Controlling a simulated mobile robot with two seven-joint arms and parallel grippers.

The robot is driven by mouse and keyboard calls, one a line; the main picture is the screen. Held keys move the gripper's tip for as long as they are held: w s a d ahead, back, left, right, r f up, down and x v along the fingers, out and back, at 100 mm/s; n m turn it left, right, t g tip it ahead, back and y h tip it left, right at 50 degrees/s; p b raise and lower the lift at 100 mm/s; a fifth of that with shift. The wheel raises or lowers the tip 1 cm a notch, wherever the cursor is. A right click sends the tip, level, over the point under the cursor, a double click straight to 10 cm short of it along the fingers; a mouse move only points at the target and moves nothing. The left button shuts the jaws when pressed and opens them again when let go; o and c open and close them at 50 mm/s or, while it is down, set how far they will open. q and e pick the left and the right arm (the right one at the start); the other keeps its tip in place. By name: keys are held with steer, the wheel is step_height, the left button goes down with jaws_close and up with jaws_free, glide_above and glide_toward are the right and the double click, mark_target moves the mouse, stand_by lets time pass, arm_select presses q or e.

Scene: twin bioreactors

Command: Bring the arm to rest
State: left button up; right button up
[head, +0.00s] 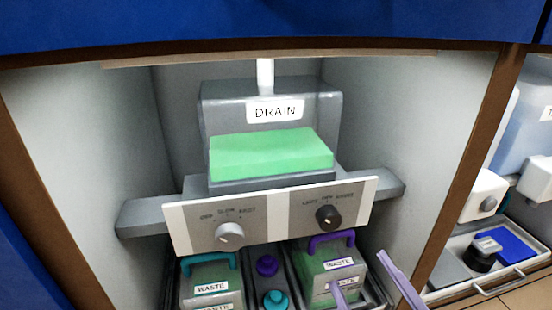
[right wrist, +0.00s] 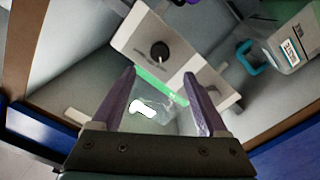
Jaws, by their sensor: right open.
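My right gripper (head: 359,267) reaches in from the lower right of the head view. Its two purple fingers are apart, with nothing held between them, in front of the purple-handled waste bottle (head: 313,263). In the right wrist view the gripper (right wrist: 160,73) is open too. The panel with two knobs (head: 270,212) is above the fingers in the head view. The black knob (head: 328,216) and the grey knob (head: 229,235) are apart from the fingers. My left gripper is not in view.
A grey drain box (head: 326,108) with green contents (head: 270,153) stands behind the panel. A teal-handled waste bottle (head: 205,275) is at lower left. Brown cabinet posts (head: 470,180) frame the opening. A white tray (head: 455,293) with a blue block is at right.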

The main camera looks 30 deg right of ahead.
steer(key=s+a+r+m+g+y+p, duration=0.1)
steer(key=s+a+r+g+y+p, duration=0.15)
steer(key=s+g, duration=0.4)
steer(key=s+a+r+m+g+y+p, duration=0.1)
steer(key=s+r+g+y, duration=0.1)
steer(key=s+r+g, duration=0.45)
step_height(320, 180, up, 91)
steer(key=w+g+p, duration=0.1)
steer(key=w+p, duration=0.1)
steer(key=p, duration=9.1)
steer(key=shift+a, duration=0.15)
